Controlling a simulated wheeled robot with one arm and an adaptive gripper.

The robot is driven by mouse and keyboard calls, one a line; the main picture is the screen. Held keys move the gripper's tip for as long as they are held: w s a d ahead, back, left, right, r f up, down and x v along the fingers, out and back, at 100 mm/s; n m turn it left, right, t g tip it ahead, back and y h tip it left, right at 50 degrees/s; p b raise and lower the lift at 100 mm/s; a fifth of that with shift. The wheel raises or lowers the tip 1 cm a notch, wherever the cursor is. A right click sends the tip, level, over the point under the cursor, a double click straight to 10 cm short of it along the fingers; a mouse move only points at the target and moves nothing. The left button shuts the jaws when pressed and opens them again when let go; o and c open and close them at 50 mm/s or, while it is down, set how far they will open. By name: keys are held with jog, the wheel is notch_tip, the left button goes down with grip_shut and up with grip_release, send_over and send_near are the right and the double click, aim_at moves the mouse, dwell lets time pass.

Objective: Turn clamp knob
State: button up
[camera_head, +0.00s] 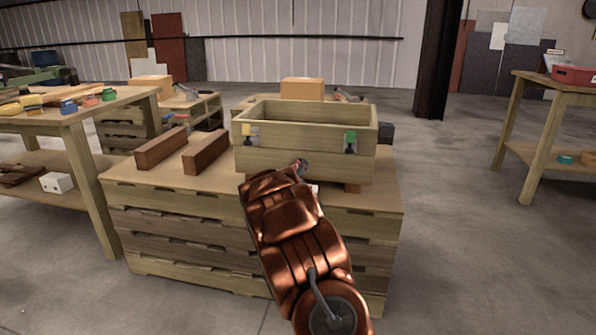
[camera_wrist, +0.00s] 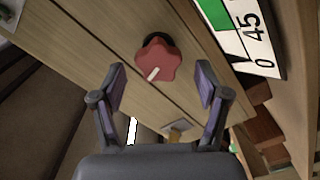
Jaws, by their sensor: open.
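The clamp knob (camera_wrist: 158,58) is red, star-shaped, with a dark base and a pale pointer mark aimed toward the lower left. It is mounted on a pale wooden face in the wrist view. My gripper (camera_wrist: 162,82) is open and empty, with one finger on each side just below the knob in the picture; I see no contact. In the head view my arm covers the gripper, in front of a wooden box (camera_head: 305,163). A small reddish part shows by the arm's end there, but I cannot tell if it is the knob.
A white and green card (camera_wrist: 247,38) marked 45 and 0 is beside the knob. The box stands on a slatted wooden crate stand (camera_head: 180,235), with two brown wooden blocks (camera_head: 206,152) to its left.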

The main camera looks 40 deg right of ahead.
jog(key=shift+b+x, duration=0.4)
jog(key=shift+x, duration=1.4)
jog(key=shift+r, duration=0.1)
jog(key=shift+c, duration=0.3)
jog(key=c, duration=1.1)
jog(key=shift+m+p, duration=0.3)
jog(key=shift+p, duration=0.05)
